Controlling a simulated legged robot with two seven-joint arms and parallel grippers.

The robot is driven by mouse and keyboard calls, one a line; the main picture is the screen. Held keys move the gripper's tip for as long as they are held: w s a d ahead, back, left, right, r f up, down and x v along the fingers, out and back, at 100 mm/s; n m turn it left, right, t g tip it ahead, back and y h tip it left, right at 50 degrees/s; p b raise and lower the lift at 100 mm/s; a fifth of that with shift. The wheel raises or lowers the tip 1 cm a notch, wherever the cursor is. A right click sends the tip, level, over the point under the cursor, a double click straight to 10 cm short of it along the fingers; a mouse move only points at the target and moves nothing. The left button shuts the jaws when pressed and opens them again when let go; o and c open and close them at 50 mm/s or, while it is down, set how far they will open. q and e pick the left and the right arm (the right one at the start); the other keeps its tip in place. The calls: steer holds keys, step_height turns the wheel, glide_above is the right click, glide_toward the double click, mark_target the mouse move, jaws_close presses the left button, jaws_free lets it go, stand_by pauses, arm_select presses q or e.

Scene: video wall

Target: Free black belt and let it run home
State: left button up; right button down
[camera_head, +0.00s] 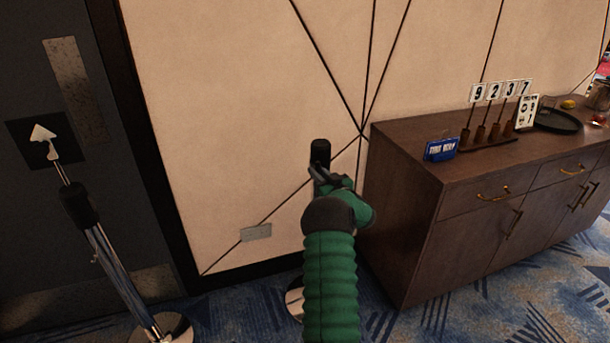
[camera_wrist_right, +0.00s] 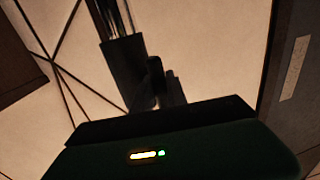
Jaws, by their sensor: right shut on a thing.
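My right gripper (camera_head: 328,178) is at the black head (camera_head: 320,152) of a post in the middle of the head view, in front of the pale wall. Its dark fingers (camera_wrist_right: 163,85) are shut on a small dark piece beside that head (camera_wrist_right: 123,65) in the right wrist view. I cannot tell whether this piece is the end of the black belt. My green arm hides most of the post. A second, silver post (camera_head: 120,278) with a black head (camera_head: 80,205) and a white arrow sign (camera_head: 43,135) leans in the picture at left. No stretched belt shows between the posts. My left gripper is out of view.
A dark wooden cabinet (camera_head: 440,235) stands close to the right of my arm, with number signs (camera_head: 500,91), a blue block (camera_head: 440,150) and a black tray (camera_head: 557,120) on top. A dark door (camera_head: 90,160) is at left. Patterned blue carpet (camera_head: 235,308) covers the floor.

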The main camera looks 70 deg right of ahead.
steer(key=shift+s+d+r, duration=0.15)
steer(key=shift+s, duration=0.05)
steer(key=c, duration=1.6)
jaws_free()
steer(key=shift+o, duration=1.4)
steer(key=shift+s+d, duration=0.1)
steer(key=p+v, duration=0.2)
steer(key=v, duration=1.4)
steer(key=shift+s+a, duration=0.2)
steer(key=shift+a, duration=0.1)
